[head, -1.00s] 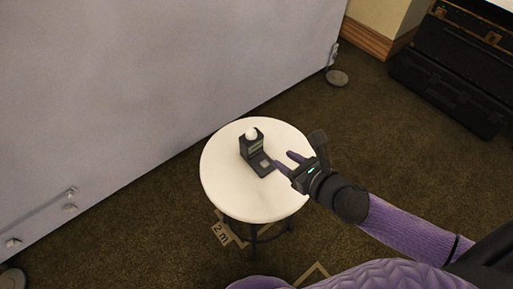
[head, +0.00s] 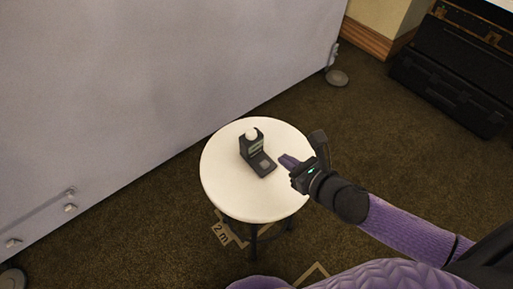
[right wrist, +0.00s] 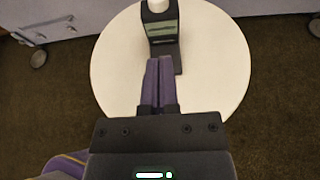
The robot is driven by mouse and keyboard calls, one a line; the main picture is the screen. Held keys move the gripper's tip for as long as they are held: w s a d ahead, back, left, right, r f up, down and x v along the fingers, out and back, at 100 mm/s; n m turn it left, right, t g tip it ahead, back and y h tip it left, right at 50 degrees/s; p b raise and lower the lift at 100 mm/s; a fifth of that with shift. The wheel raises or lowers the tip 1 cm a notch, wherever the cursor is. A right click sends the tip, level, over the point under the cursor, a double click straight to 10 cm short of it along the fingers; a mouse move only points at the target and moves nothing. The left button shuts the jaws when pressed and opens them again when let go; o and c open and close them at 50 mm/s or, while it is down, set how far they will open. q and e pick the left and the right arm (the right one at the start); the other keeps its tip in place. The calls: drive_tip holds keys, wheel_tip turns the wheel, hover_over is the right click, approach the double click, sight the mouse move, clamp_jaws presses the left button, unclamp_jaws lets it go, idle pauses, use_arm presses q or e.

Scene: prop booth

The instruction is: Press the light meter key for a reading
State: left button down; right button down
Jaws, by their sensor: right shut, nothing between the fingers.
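The light meter (head: 254,149) is a small dark device with a white dome on top and a display on its upright part. It stands on a round white stool (head: 225,185). Its key (head: 264,164) is a pale square on the flat foot, on the side toward my right gripper. My right gripper (head: 284,161) is shut and empty, just right of the foot. In the right wrist view the closed purple fingers (right wrist: 159,62) point at the light meter (right wrist: 162,30) and overlap its foot, hiding the key. I cannot tell whether they touch it. My left gripper is not in view.
A large pale panel (head: 150,90) stands behind and left of the stool, with a caster foot (head: 337,77) at its end. Dark open cases (head: 455,75) lie at the upper right. The stool top around the meter is bare.

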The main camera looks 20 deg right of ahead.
sight(251, 143)
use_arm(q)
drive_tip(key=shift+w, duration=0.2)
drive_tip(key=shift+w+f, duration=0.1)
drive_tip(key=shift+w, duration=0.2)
